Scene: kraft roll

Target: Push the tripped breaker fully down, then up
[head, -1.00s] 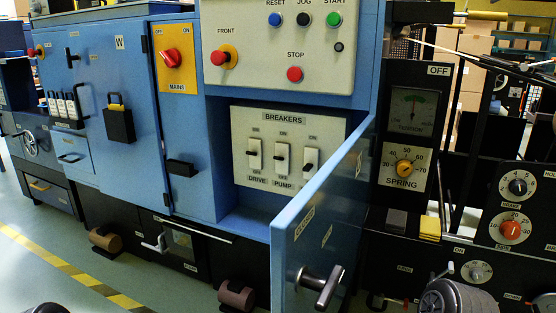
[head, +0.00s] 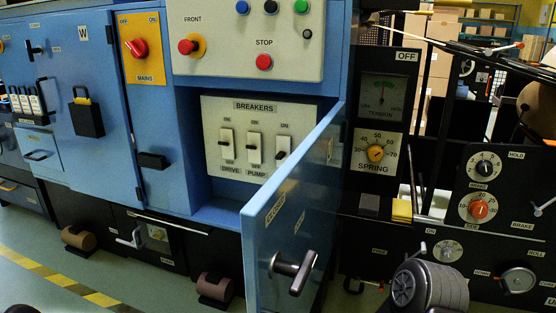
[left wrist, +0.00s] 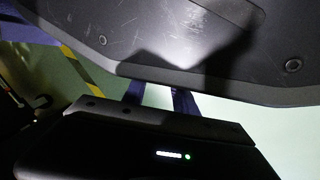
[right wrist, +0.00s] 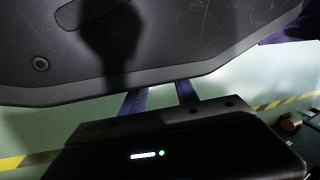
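The white breakers panel (head: 212,108) sits in a blue recess in the head view. It carries three switches: the drive breaker (head: 228,150), the pump breaker (head: 255,157) and a right breaker (head: 284,145). The right breaker's dark lever looks lower in its housing than the other two; its lower label is hidden by the open blue door (head: 270,235). Neither gripper shows in the head view. The left gripper body (left wrist: 165,125) and right gripper body (right wrist: 160,125) show in their wrist views, away from the panel.
The open door, with a dark handle (head: 295,270), juts out in front of the recess's right side. A control panel (head: 245,50) with buttons hangs above. A ribbed dark cylinder (head: 430,287) stands at lower right. Green floor (head: 30,285) is clear at lower left.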

